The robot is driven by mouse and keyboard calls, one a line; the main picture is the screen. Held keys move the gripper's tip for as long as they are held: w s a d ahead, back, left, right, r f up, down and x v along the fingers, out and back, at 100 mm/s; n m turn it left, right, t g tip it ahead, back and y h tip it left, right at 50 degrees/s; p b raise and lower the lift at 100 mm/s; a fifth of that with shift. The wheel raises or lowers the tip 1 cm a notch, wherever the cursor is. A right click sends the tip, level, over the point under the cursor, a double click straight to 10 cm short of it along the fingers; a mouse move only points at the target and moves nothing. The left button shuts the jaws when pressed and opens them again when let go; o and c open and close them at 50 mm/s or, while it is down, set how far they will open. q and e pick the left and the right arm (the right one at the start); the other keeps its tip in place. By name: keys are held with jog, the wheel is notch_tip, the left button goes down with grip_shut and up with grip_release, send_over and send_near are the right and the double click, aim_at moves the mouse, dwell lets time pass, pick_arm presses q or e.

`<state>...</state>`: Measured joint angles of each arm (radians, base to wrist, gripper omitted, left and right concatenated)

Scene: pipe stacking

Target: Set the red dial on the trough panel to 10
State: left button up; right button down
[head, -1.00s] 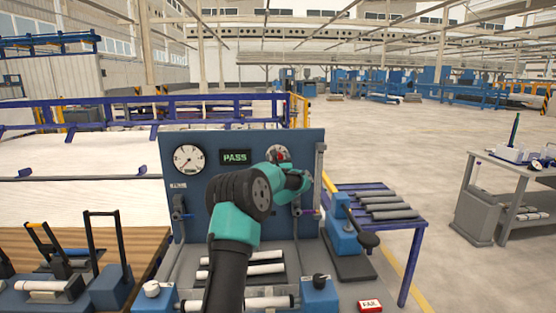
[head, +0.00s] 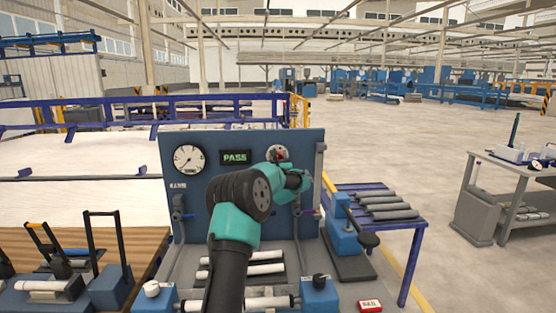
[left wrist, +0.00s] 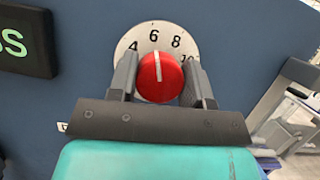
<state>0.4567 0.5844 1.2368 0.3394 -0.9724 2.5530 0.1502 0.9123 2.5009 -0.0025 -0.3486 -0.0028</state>
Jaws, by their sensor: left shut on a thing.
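The red dial (left wrist: 160,77) is a round knob with a white pointer line, on a white scale plate (left wrist: 132,37) that shows 4, 6, 8 and 10. The pointer line points up and slightly left, at about 6. My left gripper (left wrist: 160,84) is shut on the dial, one finger on each side of it. My right gripper is not in view.
A PASS display (head: 236,157) and a white gauge (head: 189,159) sit left of the dial on the panel. Pipes (head: 262,269) lie in the trough below. A blue table (head: 375,190) with grey pipes stands to the right.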

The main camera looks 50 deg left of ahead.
pick_arm(q)
jog(key=shift+m, duration=0.5)
jog(key=m+t+h, duration=0.1)
jog(key=m, duration=0.1)
jog(key=m+t+h, duration=0.1)
jog(key=m, duration=0.1)
jog(key=shift+m, duration=0.3)
jog(key=m+t+h, duration=0.1)
jog(key=m, duration=0.2)
jog(key=m+h, duration=0.2)
jog(key=m, duration=0.1)
jog(key=shift+t, duration=0.4)
jog(key=m+h, duration=0.2)
jog(key=m, duration=0.3)
jog(key=shift+m+h, duration=0.8)
jog(key=shift+m, duration=1.4)
jog(key=shift+g, duration=0.3)
jog(key=o, duration=0.9)
